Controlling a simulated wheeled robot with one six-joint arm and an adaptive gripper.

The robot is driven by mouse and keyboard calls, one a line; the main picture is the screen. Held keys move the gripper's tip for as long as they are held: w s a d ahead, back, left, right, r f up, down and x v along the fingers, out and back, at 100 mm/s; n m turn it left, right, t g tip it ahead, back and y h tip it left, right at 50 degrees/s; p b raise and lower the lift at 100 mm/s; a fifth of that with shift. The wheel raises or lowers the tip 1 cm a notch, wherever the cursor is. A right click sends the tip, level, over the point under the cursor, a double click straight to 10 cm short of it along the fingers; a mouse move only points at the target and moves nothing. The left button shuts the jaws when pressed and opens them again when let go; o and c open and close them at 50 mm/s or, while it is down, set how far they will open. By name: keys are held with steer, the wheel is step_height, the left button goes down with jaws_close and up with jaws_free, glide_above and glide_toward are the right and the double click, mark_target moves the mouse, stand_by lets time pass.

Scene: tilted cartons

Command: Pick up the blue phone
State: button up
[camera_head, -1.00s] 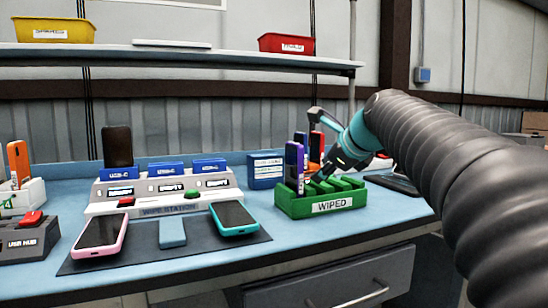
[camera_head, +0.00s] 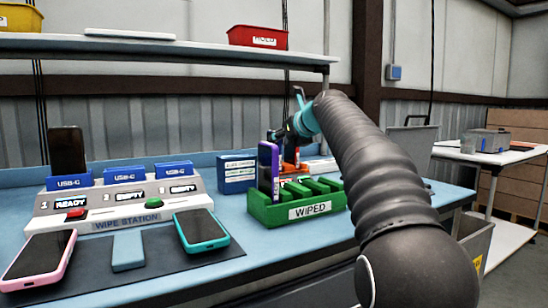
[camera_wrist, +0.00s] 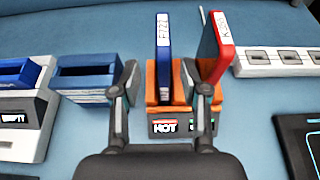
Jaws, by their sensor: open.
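The blue phone (camera_wrist: 163,55) stands upright in a slot of the orange rack (camera_wrist: 152,97) marked HOT in the wrist view, with a white label on its edge. A red phone (camera_wrist: 214,48) stands leaning in the same rack just to its right. My gripper (camera_wrist: 159,72) is open, with one finger left of the blue phone and the other between it and the red phone or close to the red one. In the head view my gripper (camera_head: 291,128) is at the back of the bench, behind the green rack; the blue phone cannot be made out there.
The green WIPED rack (camera_head: 309,210) holds a purple phone (camera_head: 268,172). The wipe station (camera_head: 124,205) stands left, with pink (camera_head: 39,254) and teal (camera_head: 201,231) phones in front. Blue bins (camera_wrist: 85,80) are left of the orange rack, a white strip (camera_wrist: 275,60) right.

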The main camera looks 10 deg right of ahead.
steer(key=shift+x, duration=2.95)
steer(key=shift+d, duration=0.2)
jaws_close()
